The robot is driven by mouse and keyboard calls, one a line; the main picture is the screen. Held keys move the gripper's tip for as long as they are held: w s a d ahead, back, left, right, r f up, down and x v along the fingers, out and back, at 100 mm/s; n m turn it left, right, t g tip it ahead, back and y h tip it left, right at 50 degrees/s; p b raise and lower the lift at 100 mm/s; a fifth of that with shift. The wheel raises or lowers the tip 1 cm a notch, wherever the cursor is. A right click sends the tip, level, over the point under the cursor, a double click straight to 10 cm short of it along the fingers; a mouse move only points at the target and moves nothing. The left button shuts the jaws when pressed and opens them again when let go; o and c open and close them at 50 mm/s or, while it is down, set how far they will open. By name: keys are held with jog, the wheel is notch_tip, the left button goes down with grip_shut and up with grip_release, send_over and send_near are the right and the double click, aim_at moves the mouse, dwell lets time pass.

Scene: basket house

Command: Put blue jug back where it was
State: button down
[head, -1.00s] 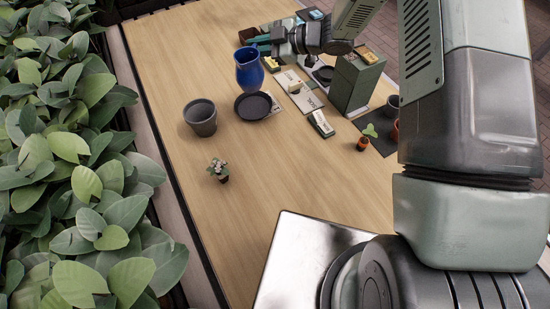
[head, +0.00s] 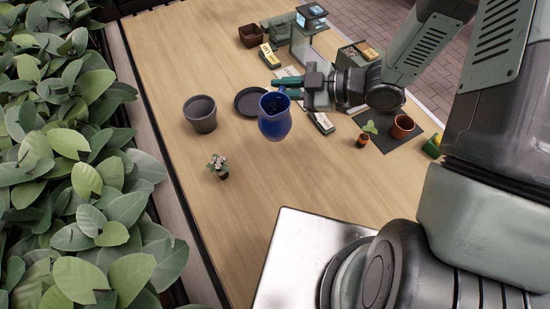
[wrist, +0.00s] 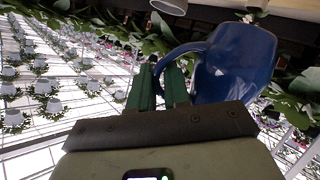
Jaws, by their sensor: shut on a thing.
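The blue jug (head: 274,117) is in the head view, held up in front of the dark saucer and to its right, its mouth facing up toward the camera. My gripper (head: 292,89) comes in from the right and is shut on the jug's handle. In the wrist view the jug (wrist: 233,65) fills the upper right. Its handle curves left to the green fingers of my gripper (wrist: 160,88). The jug appears to be off the table, but its height is hard to tell.
A grey pot (head: 201,114) and the dark saucer (head: 250,101) stand left of the jug. A small flowering plant (head: 218,167) is nearer. A seedling pot (head: 364,137) and terracotta pot (head: 402,126) stand right. The wooden table (head: 190,60) is clear at far left.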

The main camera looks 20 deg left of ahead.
notch_tip(320, 180, down, 13)
jog(key=shift+r, duration=0.1)
dwell(0.6)
jog(key=c, duration=1.1)
grip_release()
jog(key=shift+f, duration=0.2)
jog(key=shift+w+d+r, duration=0.1)
jog(key=shift+d+r, duration=0.15)
jog(key=v, duration=1.1)
jog(key=shift+d, duration=0.25)
jog(key=shift+o, duration=0.2)
